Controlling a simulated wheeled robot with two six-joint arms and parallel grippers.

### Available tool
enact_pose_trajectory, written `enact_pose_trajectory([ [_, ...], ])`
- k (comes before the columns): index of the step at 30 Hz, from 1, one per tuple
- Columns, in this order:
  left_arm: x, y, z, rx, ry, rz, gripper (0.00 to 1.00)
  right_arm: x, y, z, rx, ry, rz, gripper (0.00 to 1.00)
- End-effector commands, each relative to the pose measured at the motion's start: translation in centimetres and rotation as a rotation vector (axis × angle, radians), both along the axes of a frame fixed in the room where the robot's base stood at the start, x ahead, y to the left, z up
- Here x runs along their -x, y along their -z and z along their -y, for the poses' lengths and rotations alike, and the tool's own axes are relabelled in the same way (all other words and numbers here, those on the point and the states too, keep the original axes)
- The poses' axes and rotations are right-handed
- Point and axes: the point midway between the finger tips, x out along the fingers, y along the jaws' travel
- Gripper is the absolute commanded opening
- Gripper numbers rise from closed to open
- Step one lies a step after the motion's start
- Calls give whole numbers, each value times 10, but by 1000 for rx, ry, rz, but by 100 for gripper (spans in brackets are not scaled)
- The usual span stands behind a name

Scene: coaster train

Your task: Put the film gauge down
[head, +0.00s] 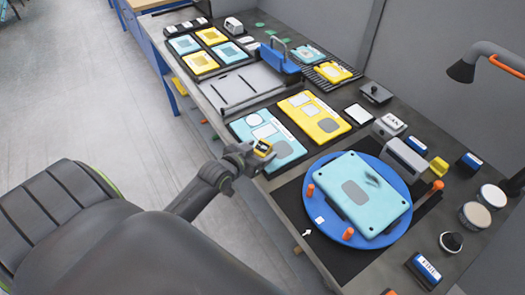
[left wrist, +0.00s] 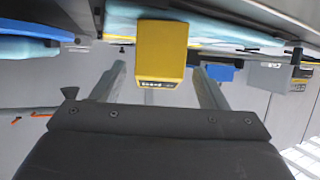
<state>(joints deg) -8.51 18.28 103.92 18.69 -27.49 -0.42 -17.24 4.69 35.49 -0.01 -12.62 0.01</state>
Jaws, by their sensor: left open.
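The film gauge appears to be the small yellow block with a dark face (head: 263,147), at the near edge of the bench beside the light-blue panel (head: 268,137). In the left wrist view the yellow gauge (left wrist: 161,52) sits between my two fingers. My left gripper (head: 250,155) is open around it, with a narrow gap showing on each side in the left wrist view (left wrist: 160,88). The underside of the gauge is hidden, so I cannot tell whether it rests on the bench. My right gripper is not in view.
A blue turntable (head: 318,208) holding a light-blue panel (head: 358,190) stands right of the gripper, with orange pegs around it. A yellow panel (head: 325,127) lies behind. A grey tray (head: 235,88) and a frame of coloured tiles (head: 201,63) are further back. A lamp (head: 463,70) overhangs the right.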

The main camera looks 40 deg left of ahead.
Motion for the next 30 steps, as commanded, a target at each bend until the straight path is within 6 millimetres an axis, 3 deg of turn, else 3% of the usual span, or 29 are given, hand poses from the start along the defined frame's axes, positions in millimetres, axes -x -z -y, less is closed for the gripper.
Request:
enact_pose_trajectory([
  [3, -17, -2, 3, 3, 0, 1, 67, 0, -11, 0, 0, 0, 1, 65],
  [7, -28, 7, 3, 1, 0, 0, 67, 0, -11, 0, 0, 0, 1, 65],
  [18, -34, 10, 3, 0, 0, 1, 67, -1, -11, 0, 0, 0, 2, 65],
  [30, -34, 10, 3, 0, 0, 0, 15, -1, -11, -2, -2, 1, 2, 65],
])
